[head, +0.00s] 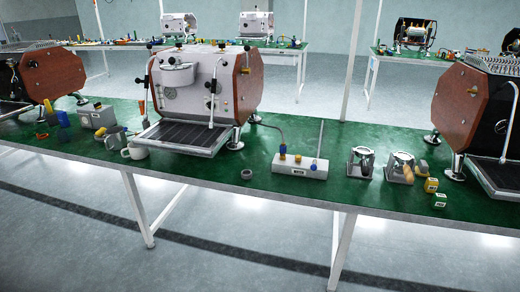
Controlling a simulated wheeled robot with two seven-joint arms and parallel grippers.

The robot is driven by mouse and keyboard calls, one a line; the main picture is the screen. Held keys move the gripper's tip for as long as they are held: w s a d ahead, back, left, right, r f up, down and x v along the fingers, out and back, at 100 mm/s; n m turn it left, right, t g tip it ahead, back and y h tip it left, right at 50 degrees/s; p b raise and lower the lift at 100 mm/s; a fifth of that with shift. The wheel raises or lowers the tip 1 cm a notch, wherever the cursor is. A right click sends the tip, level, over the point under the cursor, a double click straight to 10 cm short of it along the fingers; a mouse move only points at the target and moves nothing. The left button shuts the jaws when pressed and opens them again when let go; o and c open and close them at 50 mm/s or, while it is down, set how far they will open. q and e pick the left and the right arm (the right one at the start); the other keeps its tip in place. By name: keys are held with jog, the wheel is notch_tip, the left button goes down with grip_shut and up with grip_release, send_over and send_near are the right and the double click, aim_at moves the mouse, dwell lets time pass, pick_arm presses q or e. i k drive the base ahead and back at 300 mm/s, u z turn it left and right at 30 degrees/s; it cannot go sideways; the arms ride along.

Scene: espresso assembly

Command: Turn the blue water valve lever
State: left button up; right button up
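A white valve block (300,168) with a dark label stands on the green table in front of the espresso machine (205,85). A grey hose (275,127) runs from the machine's side to the block's left end. Neither of my grippers is in view.
Two metal stands (361,163) are right of the block, with small yellow boxes (431,185) beyond. A dark ring (246,174) lies left of the block. Cups (134,151) are farther left. Another machine (480,110) stands at right. The table's front edge is near the block.

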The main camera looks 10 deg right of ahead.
aim_at(314, 167)
jog(key=i, duration=1.1)
jog(key=z, duration=0.5)
